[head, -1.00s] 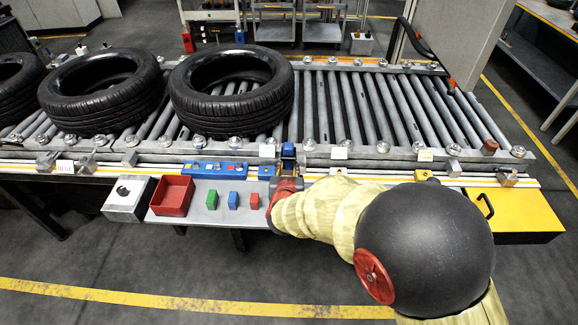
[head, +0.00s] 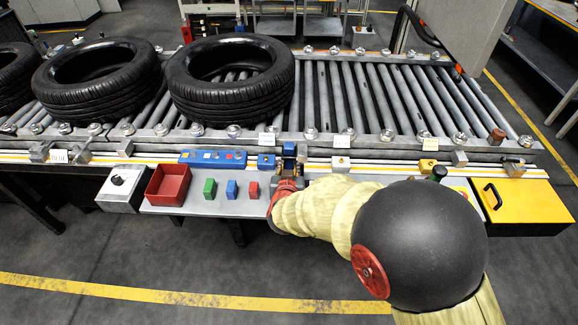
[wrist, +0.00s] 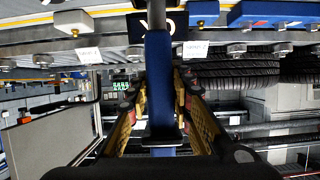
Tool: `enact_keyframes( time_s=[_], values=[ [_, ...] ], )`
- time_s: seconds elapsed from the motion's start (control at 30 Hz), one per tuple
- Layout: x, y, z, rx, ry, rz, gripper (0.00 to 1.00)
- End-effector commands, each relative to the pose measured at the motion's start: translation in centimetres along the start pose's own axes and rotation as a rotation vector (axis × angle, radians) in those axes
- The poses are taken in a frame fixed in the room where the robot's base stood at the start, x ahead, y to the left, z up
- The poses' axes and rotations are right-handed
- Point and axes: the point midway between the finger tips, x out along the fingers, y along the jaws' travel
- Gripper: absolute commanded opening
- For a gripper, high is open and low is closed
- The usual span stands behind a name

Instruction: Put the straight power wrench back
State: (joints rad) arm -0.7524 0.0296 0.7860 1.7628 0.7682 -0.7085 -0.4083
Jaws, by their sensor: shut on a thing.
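The straight power wrench (wrist: 160,85) is a blue, bar-shaped tool. My gripper (wrist: 160,110) is shut on it, with a yellow-lined finger on each side in the wrist view. In the head view my gripper (head: 287,180) is at the conveyor's front edge, and the blue and dark upper end of the wrench (head: 289,152) shows above it. The wrench looks about upright there. My arm hides part of the ledge on the right. I cannot tell whether the wrench touches the ledge or a holder.
A small blue block (head: 266,162) and a blue panel (head: 212,158) are left of the wrench. A white block with a yellow part (head: 341,164) is to its right. A red bin (head: 168,184) and small coloured blocks (head: 231,189) sit on the front shelf. Tyres (head: 232,85) lie on the rollers.

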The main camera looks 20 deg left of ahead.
Motion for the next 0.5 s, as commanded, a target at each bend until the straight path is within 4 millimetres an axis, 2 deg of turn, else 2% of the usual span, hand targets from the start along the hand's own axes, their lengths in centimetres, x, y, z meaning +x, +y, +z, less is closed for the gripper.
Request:
enact_keyframes(
  time_s=[0.5],
  values=[
    [0.21,-0.05,0.18,0.001,0.005,-0.001,0.00]
  ],
)
